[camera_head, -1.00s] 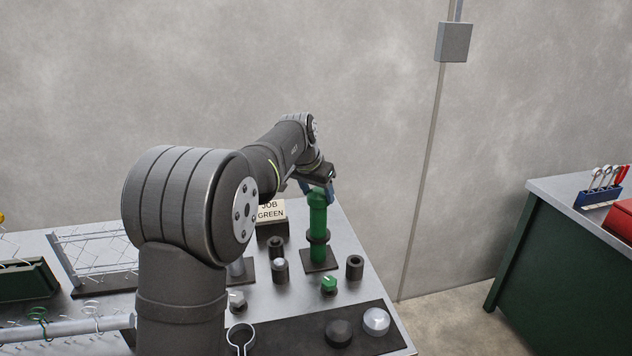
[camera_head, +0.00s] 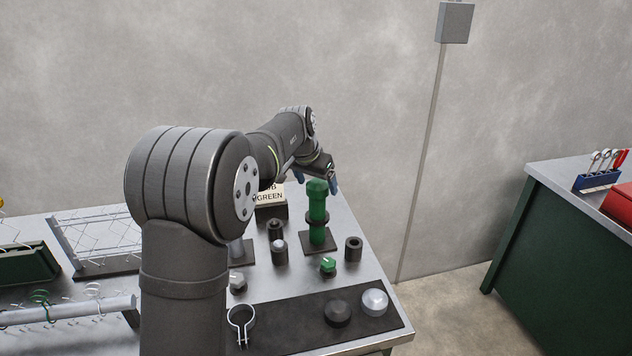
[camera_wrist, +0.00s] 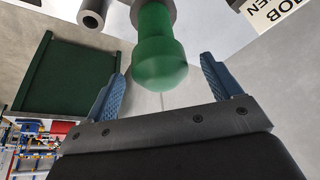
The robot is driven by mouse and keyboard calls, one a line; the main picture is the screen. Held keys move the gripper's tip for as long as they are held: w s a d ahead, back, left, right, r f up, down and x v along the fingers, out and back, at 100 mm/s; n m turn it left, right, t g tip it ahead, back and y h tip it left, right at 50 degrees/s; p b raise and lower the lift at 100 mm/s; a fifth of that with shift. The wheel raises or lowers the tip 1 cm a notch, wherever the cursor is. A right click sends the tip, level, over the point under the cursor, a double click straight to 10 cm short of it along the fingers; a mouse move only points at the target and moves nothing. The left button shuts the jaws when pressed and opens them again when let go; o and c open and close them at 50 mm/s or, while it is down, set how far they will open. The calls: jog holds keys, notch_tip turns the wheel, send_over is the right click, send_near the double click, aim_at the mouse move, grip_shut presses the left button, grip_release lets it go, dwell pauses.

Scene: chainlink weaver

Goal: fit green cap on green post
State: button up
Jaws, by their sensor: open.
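The green post (camera_head: 317,210) stands upright on a dark square base, with a dark collar partway up. The domed green cap (camera_head: 317,187) sits upright on its top end; it looks straight, but I cannot tell how deep it sits. In the wrist view, the cap (camera_wrist: 158,65) is a wider rounded end on the green post (camera_wrist: 153,18). My gripper (camera_wrist: 162,86) is open and empty. Its blue fingers stand on either side of the cap's rounded end, with clear gaps. In the head view, my gripper (camera_head: 320,181) is behind the cap and partly hidden by it.
A JOB GREEN sign (camera_head: 270,197) stands left of the post. A dark hollow sleeve (camera_head: 353,249), a small green piece (camera_head: 328,265) and other small fittings stand around it. A dark mat (camera_head: 280,318) holds a clamp ring and two domes. Another bench (camera_head: 560,235) is at right.

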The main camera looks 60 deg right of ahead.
jog(key=v, duration=1.7)
jog(key=shift+r, duration=0.25)
jog(key=x, duration=1.7)
jog(key=shift+f, duration=0.2)
jog(key=shift+r, duration=0.75)
